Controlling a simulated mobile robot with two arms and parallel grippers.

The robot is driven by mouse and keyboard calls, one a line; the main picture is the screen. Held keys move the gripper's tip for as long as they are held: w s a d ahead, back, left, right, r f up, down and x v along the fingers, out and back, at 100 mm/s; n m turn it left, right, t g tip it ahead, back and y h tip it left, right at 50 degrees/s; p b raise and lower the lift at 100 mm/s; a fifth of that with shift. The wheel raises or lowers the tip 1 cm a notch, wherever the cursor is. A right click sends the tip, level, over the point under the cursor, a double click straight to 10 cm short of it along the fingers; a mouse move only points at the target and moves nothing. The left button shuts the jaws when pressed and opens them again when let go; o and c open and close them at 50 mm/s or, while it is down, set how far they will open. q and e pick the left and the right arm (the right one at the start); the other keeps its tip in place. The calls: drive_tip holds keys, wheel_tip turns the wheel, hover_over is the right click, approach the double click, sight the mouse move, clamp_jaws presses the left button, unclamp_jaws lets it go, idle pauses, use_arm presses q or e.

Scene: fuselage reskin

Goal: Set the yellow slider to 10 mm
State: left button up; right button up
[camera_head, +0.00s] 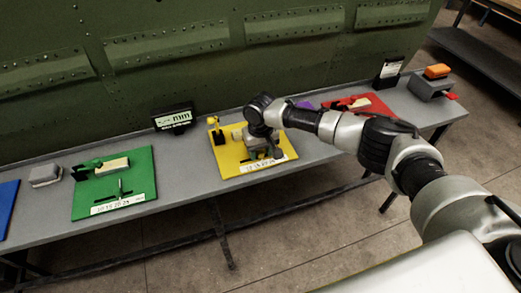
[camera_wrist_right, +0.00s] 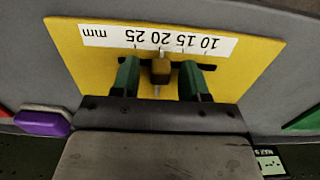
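The yellow board (camera_head: 228,160) lies on the grey bench in the head view, with my right gripper (camera_head: 266,152) over its right part. In the right wrist view the yellow board (camera_wrist_right: 80,62) fills the middle, with an upside-down white mm scale (camera_wrist_right: 110,36) marked 10, 15, 20, 25. The slider's brownish-yellow block (camera_wrist_right: 161,70) sits on a dark slot, near the 20 mark. My right gripper (camera_wrist_right: 161,78) is open, with one green finger on each side of the block and visible gaps to both. My left gripper is not in view.
A green board (camera_head: 140,170) lies left of the yellow one, and a red board (camera_head: 372,108) to the right. A small mm display (camera_head: 174,118) stands behind. A purple block (camera_wrist_right: 42,123) shows in the wrist view. The green fuselage wall (camera_head: 200,60) bounds the bench's back.

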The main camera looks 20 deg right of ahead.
sight(245, 161)
clamp_jaws()
drive_tip(key=a, duration=0.5)
drive_tip(key=shift+s+p, duration=0.1)
drive_tip(key=shift+p, duration=0.25)
drive_tip(key=shift+o, duration=0.5)
unclamp_jaws()
drive_tip(key=shift+a, duration=0.15)
drive_tip(key=shift+r, duration=0.1)
drive_tip(key=shift+r, duration=0.3)
wheel_tip(245, 161, up, 10)
drive_tip(key=b, duration=0.1)
